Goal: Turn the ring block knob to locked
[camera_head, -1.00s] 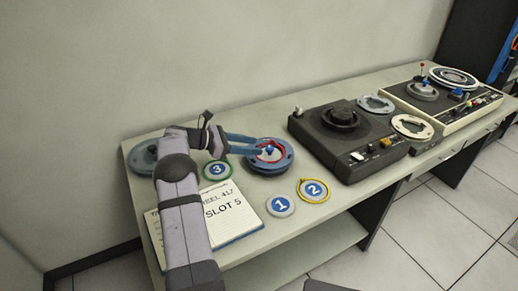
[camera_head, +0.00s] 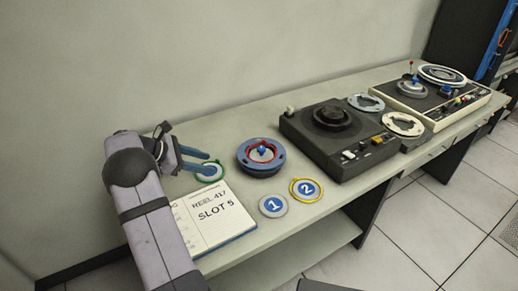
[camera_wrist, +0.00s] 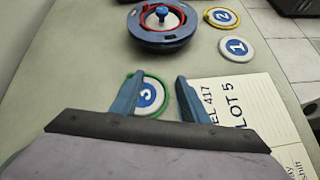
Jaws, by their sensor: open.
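The ring block (camera_head: 261,169) is a round dark-blue base with a red ring and a small blue knob (camera_head: 262,149) at its centre. It sits on the table left of the black tape deck. In the wrist view the ring block (camera_wrist: 150,38) and its blue knob (camera_wrist: 162,12) are at the top, beyond my fingertips. I cannot tell which setting the knob is at. My gripper (camera_head: 213,163) is open and empty, left of the ring block and apart from it. In the wrist view my gripper (camera_wrist: 158,82) has its blue fingers above the green-rimmed disc.
A green-rimmed disc marked 3 (camera_wrist: 147,96) lies under my fingers. Discs 1 (camera_head: 273,206) and 2 (camera_head: 306,190) lie in front of the ring block. An open notebook (camera_head: 236,238) reads REEL 417, SLOT 5. The black tape deck (camera_head: 297,130) stands at right.

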